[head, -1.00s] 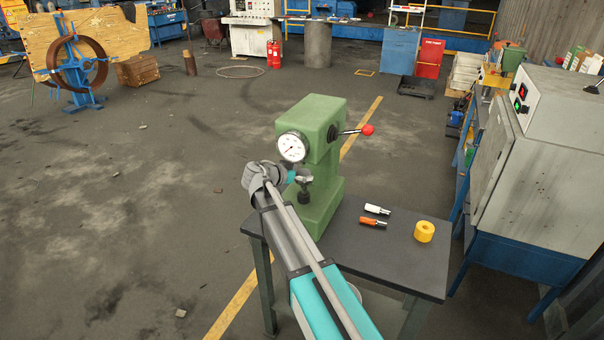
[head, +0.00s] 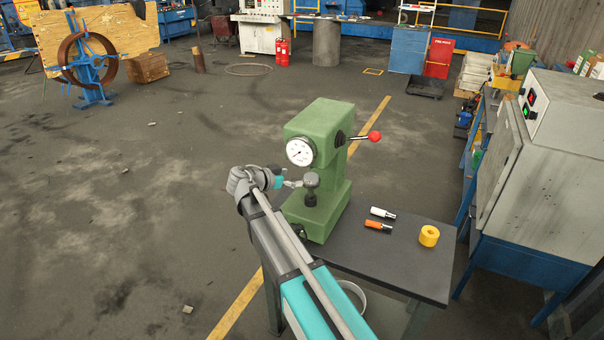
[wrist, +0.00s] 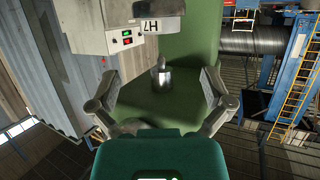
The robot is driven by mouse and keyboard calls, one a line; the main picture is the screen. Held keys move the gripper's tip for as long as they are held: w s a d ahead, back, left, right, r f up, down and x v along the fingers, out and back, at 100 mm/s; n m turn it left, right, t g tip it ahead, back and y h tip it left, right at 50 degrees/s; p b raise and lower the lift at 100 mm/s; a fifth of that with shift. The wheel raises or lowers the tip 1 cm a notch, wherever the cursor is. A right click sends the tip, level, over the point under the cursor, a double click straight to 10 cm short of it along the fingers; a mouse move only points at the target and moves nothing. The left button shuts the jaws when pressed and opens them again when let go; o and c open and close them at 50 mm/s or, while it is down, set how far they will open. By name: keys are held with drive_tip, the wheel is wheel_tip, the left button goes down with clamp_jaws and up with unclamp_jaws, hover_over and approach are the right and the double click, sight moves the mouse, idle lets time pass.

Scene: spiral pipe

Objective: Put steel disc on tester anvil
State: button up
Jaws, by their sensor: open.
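The green tester (head: 318,165) stands on a small dark table, with a round dial on its front. Its anvil (head: 311,200) is a short dark post low in the throat. The grey steel disc (head: 312,180) appears to rest flat on top of the anvil in the head view. My gripper (head: 294,183) is just left of the disc, its fingers pointing at it. In the wrist view my gripper (wrist: 160,82) is spread open with nothing clamped. A silver cylindrical tester part (wrist: 161,76) shows between the fingers. I cannot make out the disc there.
A white-handled tool (head: 382,212), an orange-handled tool (head: 378,225) and a yellow ring (head: 429,236) lie on the table (head: 395,265) right of the tester. A red-knobbed lever (head: 374,137) sticks out right. A grey cabinet (head: 545,170) stands further right. Floor to the left is open.

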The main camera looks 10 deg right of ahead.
drive_tip(key=shift+p+v, duration=0.55)
drive_tip(key=shift+v, duration=1.6)
drive_tip(key=s+d+f+n+g+y, duration=0.5)
drive_tip(key=s+d+f, duration=0.3)
drive_tip(key=s+d, duration=0.25)
drive_tip(key=s+f+n+g+y, duration=0.1)
drive_tip(key=s+f+n+y, duration=0.1)
drive_tip(key=s, duration=0.4)
drive_tip(key=s+f+n+y, duration=0.2)
drive_tip(key=s+n+y, duration=0.3)
drive_tip(key=s, duration=0.2)
drive_tip(key=shift+g, duration=0.4)
drive_tip(key=shift+a+f, duration=0.1)
